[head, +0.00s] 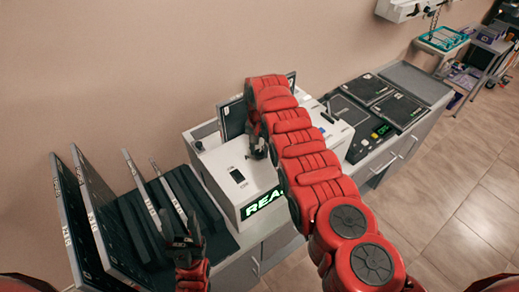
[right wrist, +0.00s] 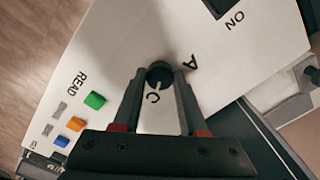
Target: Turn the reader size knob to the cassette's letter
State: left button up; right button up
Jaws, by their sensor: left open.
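The white reader (head: 225,170) has a lit green display. Its dark size knob (right wrist: 159,73) shows in the right wrist view, with the letters A and C printed beside it; where it points I cannot tell clearly. My right gripper (right wrist: 159,75) has its fingertips on both sides of the knob, seemingly touching it. In the head view my right gripper (head: 258,148) is over the reader, partly hidden by my arm. A dark panel, perhaps a cassette (head: 234,118), stands at the reader's back. My left gripper (head: 184,238) is open and empty at the cassette rack.
Several upright cassettes (head: 66,215) stand in a dark rack at the left; their edge letters are too small to read. Green, orange and blue buttons (right wrist: 75,123) sit on the reader near "READ". Dark flat panels (head: 398,109) lie on the counter at the right.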

grip_shut()
jog(key=shift+w+f+n+b, duration=0.1)
jog(key=shift+f+n+b, duration=0.1)
jog(key=shift+n+b, duration=1)
jog(key=n+b, duration=0.5)
jog(key=b, duration=0.1)
jog(key=shift+n, duration=0.3)
jog(key=shift+n+b, duration=0.6)
jog(key=shift+n, duration=0.2)
jog(key=shift+r+n+b, duration=0.2)
jog(key=shift+n+b, duration=0.35)
jog(key=shift+n, duration=0.45)
